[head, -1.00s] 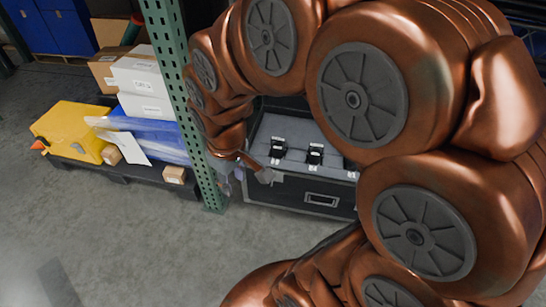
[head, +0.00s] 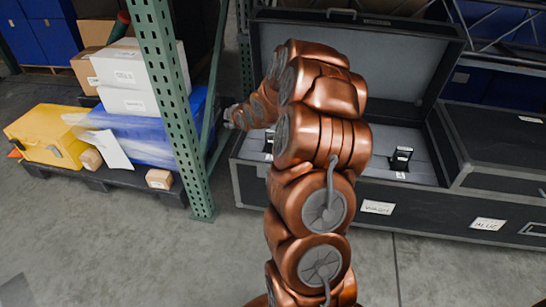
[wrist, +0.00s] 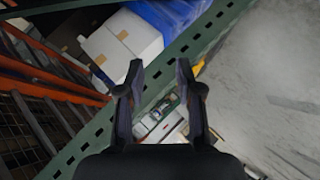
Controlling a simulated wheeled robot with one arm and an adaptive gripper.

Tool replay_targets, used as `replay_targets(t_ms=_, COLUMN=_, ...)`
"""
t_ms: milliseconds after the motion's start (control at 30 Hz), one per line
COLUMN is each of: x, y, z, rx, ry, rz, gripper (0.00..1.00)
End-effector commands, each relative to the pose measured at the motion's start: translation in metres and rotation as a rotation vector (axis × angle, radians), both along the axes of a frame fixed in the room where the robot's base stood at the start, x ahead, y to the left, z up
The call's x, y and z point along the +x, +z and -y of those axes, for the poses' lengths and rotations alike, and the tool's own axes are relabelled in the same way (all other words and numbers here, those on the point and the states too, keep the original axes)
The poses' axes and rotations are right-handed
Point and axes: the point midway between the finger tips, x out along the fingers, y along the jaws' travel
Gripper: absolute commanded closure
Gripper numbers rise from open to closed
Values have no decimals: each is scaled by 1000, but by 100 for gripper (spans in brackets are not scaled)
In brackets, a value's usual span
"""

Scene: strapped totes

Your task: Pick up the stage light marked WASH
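An open black flight case (head: 330,185) with a grey-lined inside stands behind my arm. A small black stage light (head: 401,158) stands in it on the right, with a small pale label whose text is too small to read. Another black light (head: 268,140) shows partly at the left, beside my arm. My arm hides the middle of the case. The end of my arm, at the left by the green post, is small in the head view. In the wrist view my gripper (wrist: 160,78) is open and empty, its two fingers apart and pointing toward the green rack beam.
A green perforated rack post (head: 172,100) stands left of the case, close to my arm's end. A pallet beyond holds white boxes (head: 127,100) and a yellow case (head: 45,137). A closed black case (head: 500,150) adjoins at right. The front floor is clear.

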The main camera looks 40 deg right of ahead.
Motion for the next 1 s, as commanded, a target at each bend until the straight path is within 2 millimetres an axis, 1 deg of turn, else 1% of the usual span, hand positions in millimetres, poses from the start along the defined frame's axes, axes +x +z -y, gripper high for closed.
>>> replay_targets(t_ms=33, x=3, y=-32, z=18, rx=-29, ry=5, rz=26, gripper=65)
replay_targets(t_ms=133, x=11, y=-60, z=50, rx=-111, ry=24, rz=99, gripper=65)
replay_targets(t_ms=267, x=12, y=-98, z=93, rx=-224, ry=37, rz=187, gripper=65)
replay_targets(t_ms=300, x=11, y=-111, z=105, rx=-259, ry=39, rz=210, gripper=65)
replay_targets(t_ms=367, x=7, y=-128, z=123, rx=-314, ry=42, rz=249, gripper=65)
replay_targets(t_ms=400, x=3, y=-142, z=135, rx=-350, ry=42, rz=269, gripper=65)
replay_targets(t_ms=500, x=-8, y=-167, z=162, rx=-443, ry=39, rz=324, gripper=65)
replay_targets(t_ms=533, x=-12, y=-175, z=169, rx=-469, ry=40, rz=336, gripper=65)
replay_targets(t_ms=600, x=-20, y=-187, z=183, rx=-524, ry=36, rz=366, gripper=65)
replay_targets(t_ms=700, x=-31, y=-204, z=196, rx=-581, ry=32, rz=393, gripper=65)
replay_targets(t_ms=867, x=-40, y=-212, z=206, rx=-632, ry=29, rz=416, gripper=65)
replay_targets(t_ms=1000, x=-35, y=-213, z=209, rx=-643, ry=31, rz=420, gripper=65)
